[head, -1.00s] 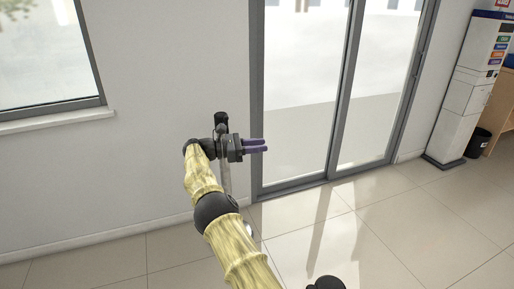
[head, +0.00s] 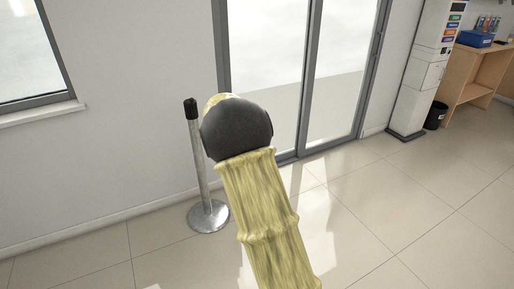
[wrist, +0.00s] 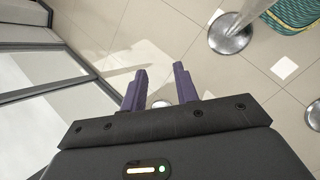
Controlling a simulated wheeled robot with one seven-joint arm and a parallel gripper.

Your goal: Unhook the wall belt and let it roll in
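A silver post with a black head (head: 192,109) stands on a round metal base in front of the wall, left of the glass doors. No belt can be made out on it or on the wall. My gripper is hidden behind my arm in the head view. In the wrist view my gripper (wrist: 160,74) has its two purple fingers apart, with only floor between the tips. A silver post (wrist: 233,34) with a round base shows at the upper right there, apart from the fingers. I cannot tell whether it is the same post.
Sliding glass doors (head: 330,75) are behind my arm. A white cabinet (head: 421,75), a black bin (head: 435,115) and a wooden desk (head: 472,75) stand at the right. A teal patterned object (wrist: 293,14) is beside the post in the wrist view. The tiled floor at right is clear.

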